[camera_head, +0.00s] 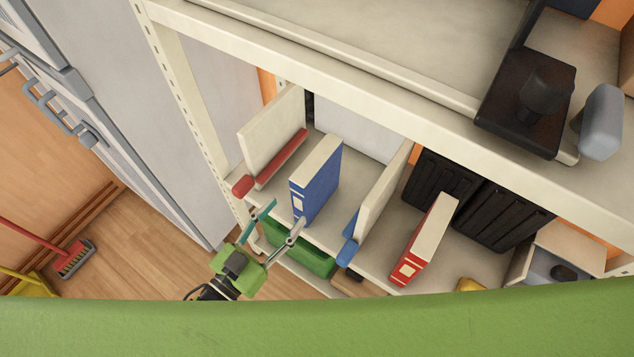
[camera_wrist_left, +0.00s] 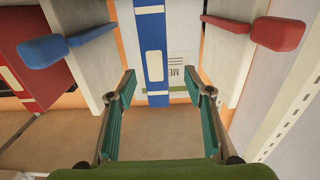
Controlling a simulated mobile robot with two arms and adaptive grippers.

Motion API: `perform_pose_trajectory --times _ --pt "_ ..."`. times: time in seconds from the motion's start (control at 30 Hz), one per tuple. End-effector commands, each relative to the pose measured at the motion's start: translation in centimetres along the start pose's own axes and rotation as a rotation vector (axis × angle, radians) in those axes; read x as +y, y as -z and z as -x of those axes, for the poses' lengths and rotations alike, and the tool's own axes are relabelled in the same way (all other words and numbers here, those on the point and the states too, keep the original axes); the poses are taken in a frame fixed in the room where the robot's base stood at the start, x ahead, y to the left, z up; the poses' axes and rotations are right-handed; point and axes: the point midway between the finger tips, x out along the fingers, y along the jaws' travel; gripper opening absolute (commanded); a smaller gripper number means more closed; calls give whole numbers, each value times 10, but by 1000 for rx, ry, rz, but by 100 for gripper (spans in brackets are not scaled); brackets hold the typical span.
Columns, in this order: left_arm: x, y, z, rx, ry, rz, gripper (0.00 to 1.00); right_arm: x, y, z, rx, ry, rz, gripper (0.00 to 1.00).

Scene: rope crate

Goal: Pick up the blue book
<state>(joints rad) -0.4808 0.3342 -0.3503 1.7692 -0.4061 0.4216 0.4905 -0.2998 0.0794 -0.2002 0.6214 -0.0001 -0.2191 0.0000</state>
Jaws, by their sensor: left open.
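The blue book (camera_head: 320,183) stands upright on the middle shelf between two cream dividers, its spine facing out. In the left wrist view the blue book (camera_wrist_left: 154,66) shows its blue spine with white labels. My left gripper (camera_head: 284,215) is open at the shelf's front edge, just short of the book. In the left wrist view the open fingers (camera_wrist_left: 162,85) are spread to either side of the book's line, with nothing held. I cannot tell the exact gap to the spine. My right gripper is not in view.
A divider with a red end (camera_head: 272,135) stands left of the book, one with a blue end (camera_head: 376,202) right. A red book (camera_head: 425,240) stands further right, near black crates (camera_head: 488,205). A green bin (camera_head: 305,258) lies below. The upper shelf (camera_head: 330,88) overhangs.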

Motion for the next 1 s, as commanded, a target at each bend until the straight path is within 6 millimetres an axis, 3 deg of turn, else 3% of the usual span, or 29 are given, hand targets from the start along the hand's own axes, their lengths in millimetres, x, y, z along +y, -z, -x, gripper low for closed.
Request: perform_pose_trajectory --times 0.1,0.37,0.7,1.0 --pt "0 -1 -23 3 1 -1 47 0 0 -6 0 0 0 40" --pt "1 -1 -45 0 1 1 47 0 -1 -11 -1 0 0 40" --pt "8 -3 -90 0 1 0 47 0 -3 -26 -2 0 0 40" --pt "8 -2 -94 -3 2 1 47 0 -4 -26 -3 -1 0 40"
